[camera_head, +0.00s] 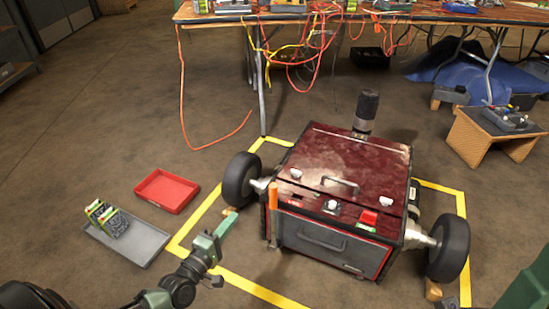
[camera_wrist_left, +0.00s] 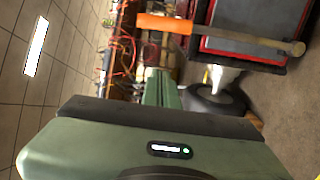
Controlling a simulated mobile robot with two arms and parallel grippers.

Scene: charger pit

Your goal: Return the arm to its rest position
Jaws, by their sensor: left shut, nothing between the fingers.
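My left arm comes in from the bottom left of the head view. Its green gripper (camera_head: 226,221) is shut and empty, in the air left of the dark red wheeled machine (camera_head: 345,165). The gripper's fingers (camera_wrist_left: 160,88) also show in the left wrist view, closed together. An orange-topped post (camera_head: 272,201) stands at the machine's front left corner, apart from the gripper. In the left wrist view the orange part (camera_wrist_left: 165,23) appears sideways, above the fingers. My right gripper is not seen.
A black wheel (camera_head: 241,179) is close to the gripper. A red tray (camera_head: 166,191) and a grey tray (camera_head: 145,247) holding green-edged items (camera_head: 107,217) lie on the floor to the left. Yellow tape (camera_head: 203,222) surrounds the machine. A cluttered table (camera_head: 215,17) with hanging cables stands behind.

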